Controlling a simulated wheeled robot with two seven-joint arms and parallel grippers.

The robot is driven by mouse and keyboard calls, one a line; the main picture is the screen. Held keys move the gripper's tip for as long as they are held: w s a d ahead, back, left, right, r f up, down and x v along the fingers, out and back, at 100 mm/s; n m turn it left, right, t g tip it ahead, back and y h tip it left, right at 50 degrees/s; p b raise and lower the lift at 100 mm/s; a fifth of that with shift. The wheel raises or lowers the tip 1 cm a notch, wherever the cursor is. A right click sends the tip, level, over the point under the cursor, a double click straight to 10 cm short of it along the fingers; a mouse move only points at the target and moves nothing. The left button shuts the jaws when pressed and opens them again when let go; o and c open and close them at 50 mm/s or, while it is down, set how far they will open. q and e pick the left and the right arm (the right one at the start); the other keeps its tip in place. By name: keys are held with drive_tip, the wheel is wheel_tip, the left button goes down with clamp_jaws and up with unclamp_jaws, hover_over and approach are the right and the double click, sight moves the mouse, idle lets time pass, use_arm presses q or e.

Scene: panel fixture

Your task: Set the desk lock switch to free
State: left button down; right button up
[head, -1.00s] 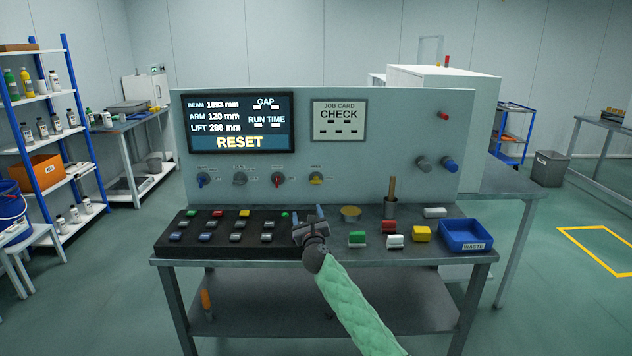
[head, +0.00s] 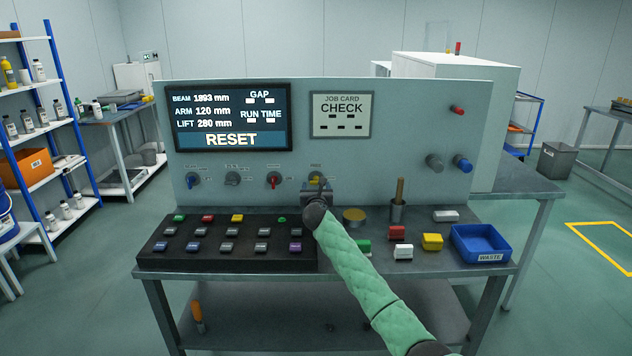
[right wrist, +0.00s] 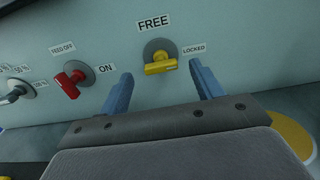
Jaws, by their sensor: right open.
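The desk lock switch is a yellow knob (right wrist: 160,63) on a grey round base on the upright panel. In the right wrist view a FREE label (right wrist: 153,23) is above it and a LOCKED label (right wrist: 194,48) to its right. Its yellow bar lies roughly sideways, towards the LOCKED side. In the head view the yellow knob (head: 315,178) is partly hidden by my gripper. My right gripper (right wrist: 160,70) is open and empty, its blue fingers on either side of the knob, seemingly short of it. My left gripper is not in view.
A red switch (right wrist: 70,83) marked FEED OFF and ON sits just left of the yellow one. Below are a black button box (head: 225,255), a gold disc (head: 354,214), a cup with a wooden handle (head: 398,210), coloured blocks and a blue waste tray (head: 480,243).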

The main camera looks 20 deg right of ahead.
sight(316, 183)
drive_tip(key=x, duration=0.3)
drive_tip(key=shift+w+d+f, duration=0.1)
drive_tip(key=shift+w+f, duration=0.1)
drive_tip(key=shift+w, duration=0.2)
drive_tip(key=shift+w+d+r, duration=0.1)
drive_tip(key=shift+w+d, duration=0.05)
drive_tip(key=shift+w, duration=0.5)
